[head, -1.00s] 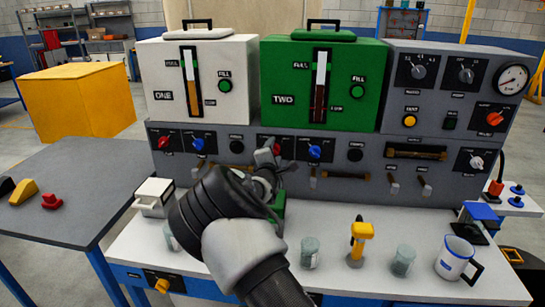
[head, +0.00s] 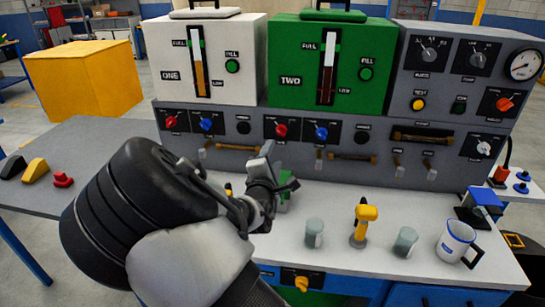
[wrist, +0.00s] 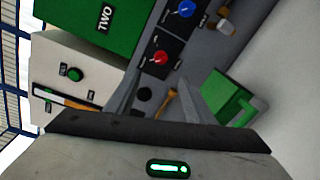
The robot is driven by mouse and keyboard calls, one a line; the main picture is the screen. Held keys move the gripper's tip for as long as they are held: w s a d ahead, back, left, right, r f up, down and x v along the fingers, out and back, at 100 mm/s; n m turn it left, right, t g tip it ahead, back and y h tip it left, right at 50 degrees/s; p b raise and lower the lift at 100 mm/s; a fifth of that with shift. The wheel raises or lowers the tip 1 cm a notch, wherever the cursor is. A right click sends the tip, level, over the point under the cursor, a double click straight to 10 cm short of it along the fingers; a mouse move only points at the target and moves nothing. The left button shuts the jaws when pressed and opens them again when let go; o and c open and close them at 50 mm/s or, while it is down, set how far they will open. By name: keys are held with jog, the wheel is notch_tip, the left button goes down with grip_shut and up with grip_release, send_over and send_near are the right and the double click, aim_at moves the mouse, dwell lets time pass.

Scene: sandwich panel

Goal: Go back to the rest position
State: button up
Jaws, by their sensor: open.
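My gripper (head: 279,172) is open in the head view, raised over the left-middle part of the white bench top, in front of the panel. Nothing shows between its fingers. My arm hides the left part of the bench. A green object (head: 286,199) with a handle stands on the bench just behind and below the gripper, partly covered by it. It shows in the wrist view as a green box (wrist: 228,97), apart from the gripper. The wrist view is tilted, with my gripper's body along the bottom.
The grey panel (head: 345,178) with knobs and levers rises behind, with white machine ONE (head: 243,95) and green machine TWO (head: 282,65) on it. Grey canisters (head: 314,233), a yellow tool (head: 362,222) and a white mug (head: 455,242) stand to the right.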

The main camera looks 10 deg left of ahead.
jog(key=shift+d, duration=0.1)
jog(key=s+d+m+g, duration=0.4)
jog(key=d+m+g, duration=0.2)
jog(key=d+m, duration=0.35)
jog(key=s+d+r+m+g, duration=0.2)
jog(key=s+d+r+m, duration=0.25)
jog(key=s, duration=0.65)
jog(key=s+d+r+m+g, duration=0.25)
jog(key=s+d+m, duration=0.2)
jog(key=s, duration=0.55)
jog(key=s+d+r+m+g, duration=0.1)
jog(key=s+d+r+m, duration=0.3)
jog(key=s, duration=0.7)
notch_tip(320, 180, up, 15)
jog(key=n+p, duration=0.1)
jog(key=p, duration=1.3)
jog(key=shift+w+d+y, duration=0.2)
jog(key=shift+d+y, duration=0.1)
